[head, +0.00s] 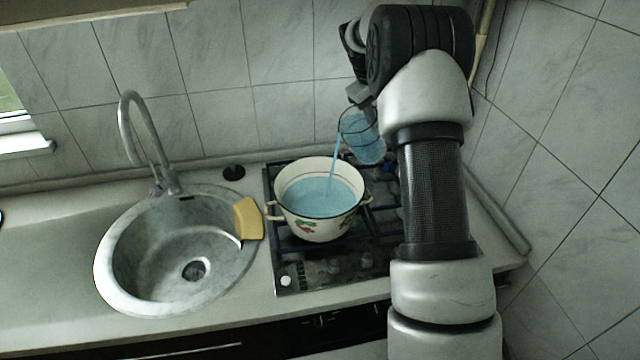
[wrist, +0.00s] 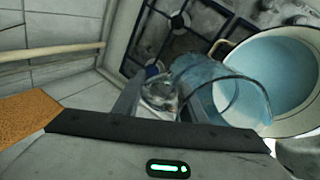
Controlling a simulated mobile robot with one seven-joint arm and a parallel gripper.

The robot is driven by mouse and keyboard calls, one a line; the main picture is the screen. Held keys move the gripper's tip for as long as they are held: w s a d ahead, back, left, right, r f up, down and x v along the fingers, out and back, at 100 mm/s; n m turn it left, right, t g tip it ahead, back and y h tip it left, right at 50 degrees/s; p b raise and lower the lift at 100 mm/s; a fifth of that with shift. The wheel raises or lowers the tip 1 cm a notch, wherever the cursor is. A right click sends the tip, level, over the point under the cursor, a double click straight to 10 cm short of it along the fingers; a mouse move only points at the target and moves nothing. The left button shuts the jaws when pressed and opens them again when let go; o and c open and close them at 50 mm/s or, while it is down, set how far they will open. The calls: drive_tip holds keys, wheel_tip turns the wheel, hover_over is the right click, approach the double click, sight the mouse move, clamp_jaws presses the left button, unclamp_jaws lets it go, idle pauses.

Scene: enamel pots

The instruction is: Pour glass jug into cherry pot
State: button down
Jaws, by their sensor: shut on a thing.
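The glass jug (head: 363,140) holds blue liquid and is tilted to the left above the stove. A thin blue stream falls from its lip into the cherry pot (head: 318,228). The pot is cream enamel with painted cherries and two side handles, and blue liquid (head: 318,197) lies inside it. My gripper (head: 360,98) is shut on the jug, up and to the right of the pot; its fingertips are partly hidden by my arm. In the wrist view the jug (wrist: 200,75) is just in front of my gripper (wrist: 160,105), with the pot (wrist: 222,52) beyond it at right.
The pot stands on a black gas stove (head: 330,272). A round sink (head: 135,285) with a faucet (head: 130,125) is to the left, and a yellow sponge (head: 248,219) sits on its right rim. A small black stopper (head: 233,172) lies behind. Tiled walls close off the back and right.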

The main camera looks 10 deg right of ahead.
drive_tip(key=shift+a+r, duration=0.25)
drive_tip(key=shift+a, duration=0.2)
drive_tip(key=shift+d+h, duration=0.1)
drive_tip(key=shift+h, duration=0.2)
drive_tip(key=shift+a+r+h, duration=0.1)
drive_tip(key=shift+a+h, duration=0.2)
drive_tip(key=shift+a, duration=0.05)
drive_tip(key=shift+s+d, duration=0.1)
drive_tip(key=shift+d, duration=0.05)
drive_tip(key=shift+t, duration=0.3)
drive_tip(key=shift+a+r, duration=0.1)
drive_tip(key=shift+a, duration=0.3)
drive_tip(key=shift+d, duration=0.1)
drive_tip(key=shift+s+d+h, duration=0.1)
drive_tip(key=shift+h, duration=0.2)
